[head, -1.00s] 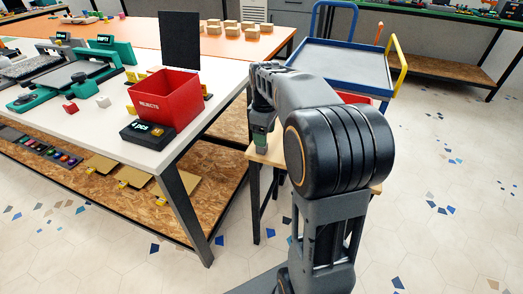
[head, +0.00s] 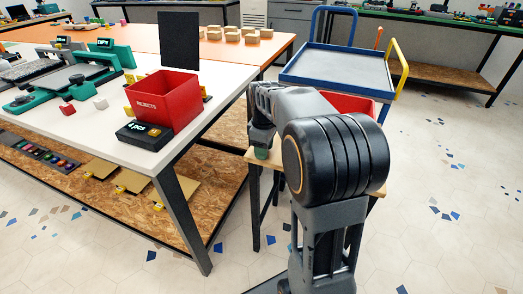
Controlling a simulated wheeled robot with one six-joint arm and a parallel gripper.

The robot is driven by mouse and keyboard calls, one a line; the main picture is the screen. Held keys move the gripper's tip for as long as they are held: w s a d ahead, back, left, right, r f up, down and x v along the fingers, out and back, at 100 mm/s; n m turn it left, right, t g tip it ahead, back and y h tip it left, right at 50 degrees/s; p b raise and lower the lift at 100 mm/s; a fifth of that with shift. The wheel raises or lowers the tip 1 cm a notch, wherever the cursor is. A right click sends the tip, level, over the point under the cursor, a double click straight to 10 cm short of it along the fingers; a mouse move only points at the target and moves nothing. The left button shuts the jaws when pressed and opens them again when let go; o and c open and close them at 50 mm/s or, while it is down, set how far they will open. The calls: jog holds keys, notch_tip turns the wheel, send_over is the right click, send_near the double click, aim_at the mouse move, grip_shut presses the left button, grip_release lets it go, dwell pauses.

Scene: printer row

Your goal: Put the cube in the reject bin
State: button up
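The red reject bin (head: 170,103), marked REJECTS, stands open-topped near the front right corner of the white table. A small red cube (head: 67,109) and a small white cube (head: 100,103) lie on the white table to its left, beside the green machine. My arm reaches away from me, right of the bin. My gripper (head: 262,152) points down over the small wooden stand, to the right of the white table's edge. A greenish part shows at its lower end. The fingers are too small and dark to tell whether they hold anything.
A black counter box reading 4 pcs (head: 144,134) sits in front of the bin, and a dark upright panel (head: 179,41) rises behind it. The wooden stand (head: 253,164) is under my gripper. A blue-railed cart (head: 340,68) stands behind my arm. Floor at right is clear.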

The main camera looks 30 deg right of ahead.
jog(key=c, duration=0.6)
jog(key=shift+r, duration=0.1)
